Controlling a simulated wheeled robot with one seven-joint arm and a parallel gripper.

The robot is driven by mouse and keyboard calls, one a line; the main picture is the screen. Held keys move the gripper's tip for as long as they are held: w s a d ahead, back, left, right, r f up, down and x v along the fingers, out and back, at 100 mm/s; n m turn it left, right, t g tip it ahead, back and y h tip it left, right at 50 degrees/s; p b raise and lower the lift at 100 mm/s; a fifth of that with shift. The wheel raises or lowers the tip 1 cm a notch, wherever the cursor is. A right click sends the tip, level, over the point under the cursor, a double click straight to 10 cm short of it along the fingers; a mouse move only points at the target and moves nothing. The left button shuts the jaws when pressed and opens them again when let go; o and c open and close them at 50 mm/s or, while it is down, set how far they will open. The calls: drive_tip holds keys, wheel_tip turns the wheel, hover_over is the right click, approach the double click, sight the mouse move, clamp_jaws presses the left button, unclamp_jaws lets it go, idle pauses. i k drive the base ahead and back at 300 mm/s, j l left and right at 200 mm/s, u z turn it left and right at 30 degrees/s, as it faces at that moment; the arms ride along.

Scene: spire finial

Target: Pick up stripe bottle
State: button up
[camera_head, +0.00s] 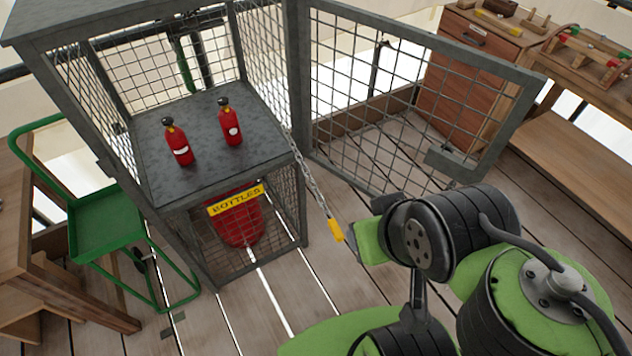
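Two red bottles with black tops stand upright on the upper shelf of an open grey mesh cage. The left bottle (178,142) has a white band-like label low on its body, which looks like the stripe. The right bottle (229,122) has a rounder white patch. They stand apart with bare shelf (205,172) around them. My green and black arm fills the lower right, well short of the cage. I cannot make out my gripper's fingers in this view.
The cage's mesh door (415,95) is swung open to the right. A chain with a yellow tag (336,231) hangs at the cage's right front edge. A red container (237,222) sits below the shelf. A green cart (104,226) stands at left.

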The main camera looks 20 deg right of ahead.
sight(175, 136)
drive_tip(key=i+j+u, duration=0.65)
drive_tip(key=i+u, duration=0.25)
drive_tip(key=i+j+u, duration=0.1)
drive_tip(key=i+u, duration=0.35)
drive_tip(key=k, duration=0.05)
